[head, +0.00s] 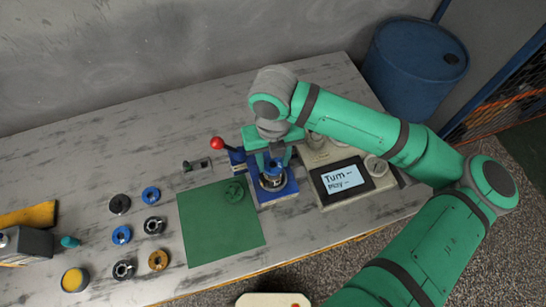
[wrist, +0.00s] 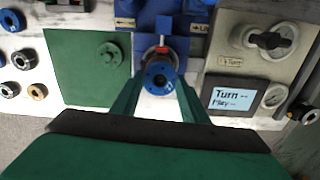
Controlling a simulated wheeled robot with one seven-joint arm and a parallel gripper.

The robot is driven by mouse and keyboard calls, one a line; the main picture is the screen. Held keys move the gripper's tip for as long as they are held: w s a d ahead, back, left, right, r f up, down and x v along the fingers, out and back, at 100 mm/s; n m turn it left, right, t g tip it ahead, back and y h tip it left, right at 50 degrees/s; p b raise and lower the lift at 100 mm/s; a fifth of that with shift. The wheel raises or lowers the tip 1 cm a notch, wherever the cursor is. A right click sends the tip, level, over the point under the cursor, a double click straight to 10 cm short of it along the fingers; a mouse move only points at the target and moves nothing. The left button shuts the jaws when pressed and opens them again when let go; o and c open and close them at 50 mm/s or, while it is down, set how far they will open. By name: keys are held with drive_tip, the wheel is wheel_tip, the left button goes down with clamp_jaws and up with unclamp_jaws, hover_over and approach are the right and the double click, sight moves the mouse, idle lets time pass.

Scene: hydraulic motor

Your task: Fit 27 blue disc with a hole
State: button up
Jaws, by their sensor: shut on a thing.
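The blue disc with a hole (wrist: 158,78) is between the two fingertips of my gripper (wrist: 158,84) in the wrist view. My gripper is shut on it. Its face shows a dark central hole and small holes around it. In the head view my gripper (head: 273,163) points down over the blue fixture (head: 288,190) at the table's middle right. The disc is over the fixture, near a silver part in it. I cannot tell whether the disc touches that part, as the fingers and disc hide much of it.
Two blue rings (head: 151,195), black rings (head: 120,204) and a bronze ring (head: 158,260) lie left of the green mat (head: 220,235). A green flanged part (head: 234,192) sits on the mat. A red-knobbed lever (head: 217,143) and a display box (head: 345,180) flank the fixture.

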drive_tip(key=o, duration=1.7)
drive_tip(key=shift+r, duration=2.35)
